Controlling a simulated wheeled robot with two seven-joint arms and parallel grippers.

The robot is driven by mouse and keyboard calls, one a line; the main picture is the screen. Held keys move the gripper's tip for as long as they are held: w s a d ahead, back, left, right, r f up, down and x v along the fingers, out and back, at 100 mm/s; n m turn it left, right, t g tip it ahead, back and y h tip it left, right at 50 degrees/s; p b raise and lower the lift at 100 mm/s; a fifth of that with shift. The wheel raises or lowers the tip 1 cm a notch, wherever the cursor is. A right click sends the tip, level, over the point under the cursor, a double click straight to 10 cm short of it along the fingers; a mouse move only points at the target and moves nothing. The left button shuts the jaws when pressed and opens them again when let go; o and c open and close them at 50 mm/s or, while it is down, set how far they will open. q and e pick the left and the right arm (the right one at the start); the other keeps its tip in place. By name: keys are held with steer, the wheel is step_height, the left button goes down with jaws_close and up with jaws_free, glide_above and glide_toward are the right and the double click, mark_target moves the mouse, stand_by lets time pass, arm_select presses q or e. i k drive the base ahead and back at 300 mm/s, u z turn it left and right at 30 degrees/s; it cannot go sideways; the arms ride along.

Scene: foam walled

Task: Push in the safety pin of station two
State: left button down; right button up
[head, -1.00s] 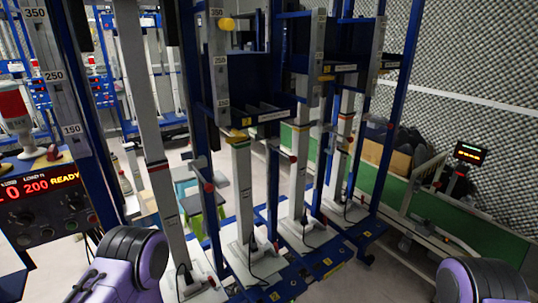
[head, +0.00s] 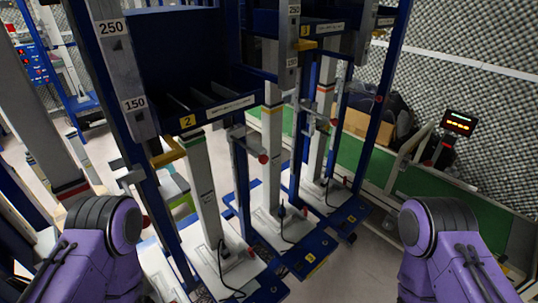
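Station two stands left of the middle in the head view, with a yellow plate marked 2 (head: 187,122) on its dark blue bin (head: 225,98). Its grey scale post (head: 121,60) carries the marks 250 and 150. A yellow bracket (head: 168,155) sits below the plate, beside a white column (head: 203,185). A red-ended knob (head: 263,159) sticks out from the blue post to the right; I cannot tell whether it is the safety pin. My purple arm links show at the lower left and lower right. Neither gripper is in view.
More stations with white columns (head: 272,140) stand to the right on blue bases (head: 306,252). A small display (head: 459,122) stands on the right by a rail and green panel (head: 400,180).

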mark_target(263, 159)
steer(key=k, duration=1.2)
steer(key=z, duration=1.05)
steer(key=i, duration=1.1)
steer(key=u, duration=0.55)
steer(key=i, duration=0.6)
steer(key=u, duration=0.75)
